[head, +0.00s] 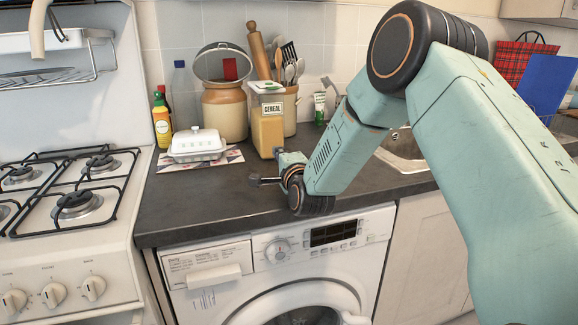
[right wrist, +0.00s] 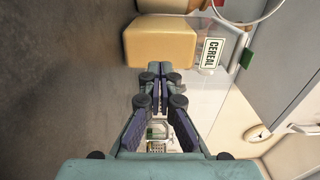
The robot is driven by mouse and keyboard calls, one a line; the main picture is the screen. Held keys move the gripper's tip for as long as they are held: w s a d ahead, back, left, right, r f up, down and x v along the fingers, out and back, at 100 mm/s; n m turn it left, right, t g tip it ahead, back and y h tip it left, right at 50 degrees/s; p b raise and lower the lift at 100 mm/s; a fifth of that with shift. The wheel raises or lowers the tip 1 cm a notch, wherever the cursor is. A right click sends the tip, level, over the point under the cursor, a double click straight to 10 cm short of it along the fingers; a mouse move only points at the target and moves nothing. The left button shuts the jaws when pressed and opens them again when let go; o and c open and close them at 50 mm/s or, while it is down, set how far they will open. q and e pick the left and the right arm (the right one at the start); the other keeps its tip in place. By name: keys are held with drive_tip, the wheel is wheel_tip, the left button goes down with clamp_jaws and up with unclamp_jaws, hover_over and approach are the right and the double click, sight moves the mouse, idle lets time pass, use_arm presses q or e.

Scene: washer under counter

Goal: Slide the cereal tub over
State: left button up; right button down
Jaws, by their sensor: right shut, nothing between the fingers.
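The cereal tub (head: 267,128) is a clear upright container with tan contents, a pale lid and a CEREAL label. It stands on the dark counter in front of the tall crock. My right gripper (head: 279,157) is shut and empty at the tub's lower front right. In the right wrist view, the closed fingertips (right wrist: 160,72) point at the tub (right wrist: 162,42) and are very close to it; I cannot tell whether they touch. The tub's lower right is partly hidden by the gripper in the head view. My left gripper is not in view.
A white butter dish (head: 197,145) on a patterned mat (head: 229,157) is left of the tub. A crock (head: 224,112) and a utensil pot (head: 290,108) stand behind. The gas stove (head: 70,190) is at left, the sink (head: 403,158) at right. The front counter is clear.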

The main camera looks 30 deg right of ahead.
drive_tip(key=v, duration=0.6)
drive_tip(key=shift+s+f+p, duration=0.2)
drive_tip(key=shift+s+p, duration=0.15)
drive_tip(key=shift+p, duration=0.05)
drive_tip(key=shift+w+f, duration=0.15)
drive_tip(key=shift+a, duration=0.1)
